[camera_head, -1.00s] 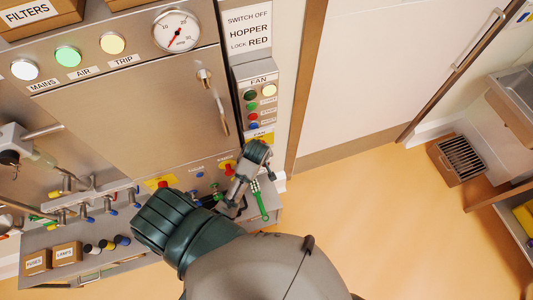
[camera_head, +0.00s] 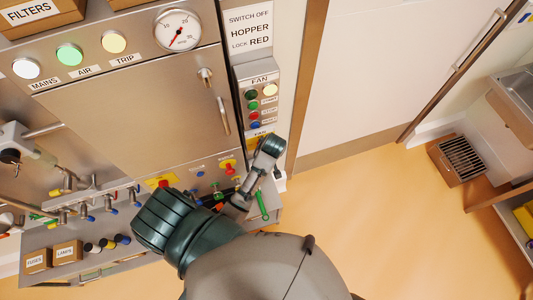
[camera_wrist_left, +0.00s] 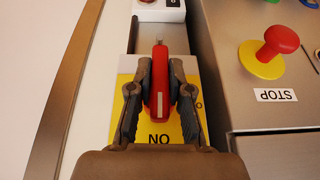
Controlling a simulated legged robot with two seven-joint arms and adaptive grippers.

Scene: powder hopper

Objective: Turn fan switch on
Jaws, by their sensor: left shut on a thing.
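The fan switch has a red lever handle (camera_wrist_left: 159,70) on a yellow and white plate (camera_wrist_left: 131,92). In the left wrist view the handle stands lengthwise in the picture, its white-striped end beside the upside-down ON label (camera_wrist_left: 159,140). My left gripper (camera_wrist_left: 160,95) is shut on the handle, one finger on each side. In the head view my left arm's end (camera_head: 268,148) covers the switch, below the lower FAN label (camera_head: 258,132); the fingertips are hidden there. My right gripper is not in view.
A red STOP button on a yellow base (camera_wrist_left: 279,45) sits beside the switch. Fan push buttons (camera_head: 253,106) are above it. The cabinet door handle (camera_head: 222,115) is to the left. A wall panel and open floor (camera_head: 370,210) lie to the right.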

